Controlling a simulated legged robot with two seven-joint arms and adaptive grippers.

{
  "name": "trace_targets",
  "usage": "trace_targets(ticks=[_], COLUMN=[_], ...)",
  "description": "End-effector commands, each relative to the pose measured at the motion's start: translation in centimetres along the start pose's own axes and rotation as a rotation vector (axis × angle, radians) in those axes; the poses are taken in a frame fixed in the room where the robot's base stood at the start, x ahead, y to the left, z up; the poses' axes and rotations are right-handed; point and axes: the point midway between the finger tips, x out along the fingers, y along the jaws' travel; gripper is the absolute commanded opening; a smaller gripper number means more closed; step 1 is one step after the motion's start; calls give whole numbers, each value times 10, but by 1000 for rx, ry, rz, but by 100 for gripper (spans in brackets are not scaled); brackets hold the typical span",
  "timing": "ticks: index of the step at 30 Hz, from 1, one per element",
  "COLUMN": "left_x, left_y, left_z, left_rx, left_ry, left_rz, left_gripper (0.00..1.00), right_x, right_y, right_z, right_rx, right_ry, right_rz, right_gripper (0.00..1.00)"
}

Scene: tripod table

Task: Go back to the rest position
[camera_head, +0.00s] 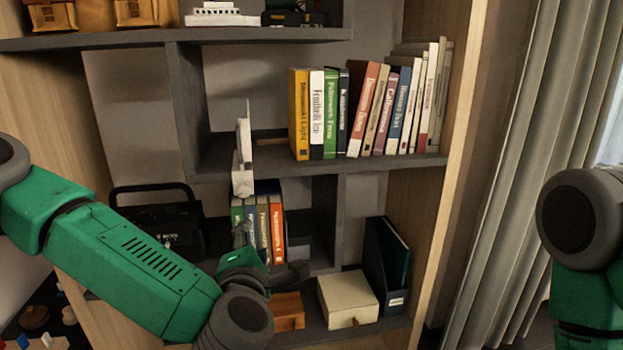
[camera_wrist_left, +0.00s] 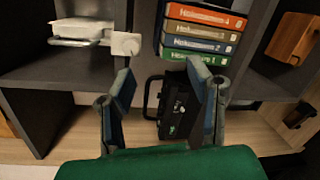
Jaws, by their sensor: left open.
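My left arm comes in from the left of the head view. Its gripper (camera_head: 265,262) is in front of the shelf unit, close to a row of upright books (camera_head: 264,228) and partly hidden by my own wrist. In the left wrist view the two fingers of this gripper (camera_wrist_left: 164,88) stand apart with nothing between them. The books (camera_wrist_left: 200,32) and a black radio (camera_wrist_left: 178,105) lie beyond the fingers in that view. My right arm shows at the right edge of the head view, but its gripper is out of the picture.
The shelf (camera_head: 320,165) holds a long row of books (camera_head: 370,105) above. A white object (camera_head: 243,160) juts at its front edge. The radio (camera_head: 160,222) stands left; a wooden box (camera_head: 286,311), cream box (camera_head: 347,298) and dark file holder (camera_head: 385,265) stand lower. A curtain (camera_head: 520,150) hangs right.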

Motion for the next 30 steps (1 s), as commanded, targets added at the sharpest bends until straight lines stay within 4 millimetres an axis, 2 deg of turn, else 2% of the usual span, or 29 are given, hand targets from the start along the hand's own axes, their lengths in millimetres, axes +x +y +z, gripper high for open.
trace_targets(ticks=[1,4,7,9,11,13,16,18,21,25,30], left_x=[-8,-33,-67,-94,-119,-150,-192,-219,-248,-270,-278], left_y=[-29,-95,-160,-199,-226,-252,-273,-277,-273,-264,-260], left_z=[0,-9,-34,-60,-87,-123,-180,-218,-262,-296,-308], left_rx=[99,354,628,813,966,1138,1361,1488,1619,1709,1738], left_ry=[-47,-170,-310,-408,-497,-601,-751,-848,-961,-1054,-1088], left_rz=[-64,-219,-387,-503,-602,-721,-890,-1000,-1133,-1242,-1282], left_gripper=[46,46,46,46,46,46,46,46,46,46,46], right_x=[0,0,0,0,0,0,0,0,0,0,0], right_y=[0,0,0,0,0,0,0,0,0,0,0], right_z=[0,0,0,0,0,0,0,0,0,0,0], right_rx=[0,0,0,0,0,0,0,0,0,0,0], right_ry=[0,-1,-1,-1,-1,-1,-1,-1,-1,-1,-1], right_rz=[0,0,0,0,0,0,0,0,0,0,0], right_gripper=[0,0,0,0,0,0,0,0,0,0,0])
